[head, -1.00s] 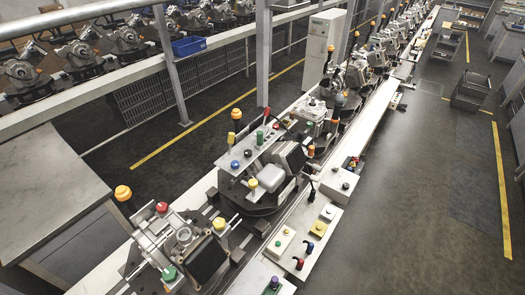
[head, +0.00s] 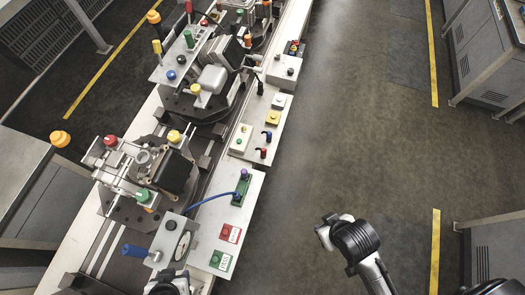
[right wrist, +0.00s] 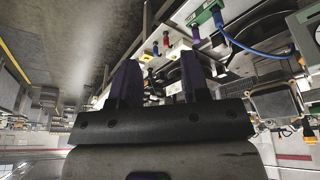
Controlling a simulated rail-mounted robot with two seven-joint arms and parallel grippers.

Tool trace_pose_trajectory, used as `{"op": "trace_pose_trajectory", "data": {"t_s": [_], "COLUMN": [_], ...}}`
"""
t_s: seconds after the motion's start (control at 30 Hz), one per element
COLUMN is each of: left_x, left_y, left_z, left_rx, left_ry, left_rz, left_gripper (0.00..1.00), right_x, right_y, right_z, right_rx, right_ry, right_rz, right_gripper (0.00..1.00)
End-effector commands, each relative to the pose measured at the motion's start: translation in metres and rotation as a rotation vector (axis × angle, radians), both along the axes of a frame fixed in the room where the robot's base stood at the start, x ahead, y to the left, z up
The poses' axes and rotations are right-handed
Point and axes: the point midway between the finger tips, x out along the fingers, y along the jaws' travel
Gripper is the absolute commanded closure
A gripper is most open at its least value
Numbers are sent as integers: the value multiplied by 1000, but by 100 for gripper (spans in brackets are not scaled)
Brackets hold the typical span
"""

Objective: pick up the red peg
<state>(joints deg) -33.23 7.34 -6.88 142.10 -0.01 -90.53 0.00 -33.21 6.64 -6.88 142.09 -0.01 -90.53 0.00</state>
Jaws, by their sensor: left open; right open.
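The red peg (head: 188,7) stands upright at the top of the head view, partly cut off by the frame edge. It is on a light plate (head: 172,60) with yellow and green pegs and a blue knob. My left gripper (head: 168,279) is at the bottom edge of the head view, mostly cut off, well short of the peg. My right gripper (right wrist: 160,73) shows in the right wrist view with its two dark fingers apart and nothing between them. I cannot make out the red peg in that view.
A nearer fixture carries a red knob (head: 111,141). A white panel (head: 243,213) with a blue cable (head: 212,197) and several coloured buttons lines the conveyor. A blue handle (head: 134,250) sticks out near my left gripper.

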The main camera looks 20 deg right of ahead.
Motion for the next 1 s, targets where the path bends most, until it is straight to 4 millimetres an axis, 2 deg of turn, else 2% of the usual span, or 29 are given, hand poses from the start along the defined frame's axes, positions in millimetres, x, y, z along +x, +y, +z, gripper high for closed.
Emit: {"op": "trace_pose_trajectory", "data": {"t_s": [0.33,0.57,0.77,0.87,1.0], "left_x": [0,0,0,0,0], "left_y": [-3,-4,-3,-3,-1], "left_z": [0,0,0,-7,-37], "left_rx": [-11,-14,-12,-10,-5], "left_ry": [0,0,0,-1,-2], "left_rz": [7,9,8,6,3], "left_gripper": [57,57,57,57,57], "right_x": [0,0,0,6,30], "right_y": [0,-1,-2,-2,-7], "right_z": [0,0,0,-5,-23], "right_rx": [1,-3,-8,-6,-23], "right_ry": [0,1,-1,-15,-75], "right_rz": [-1,1,5,3,13], "right_gripper": [57,37,37,37,37]}}
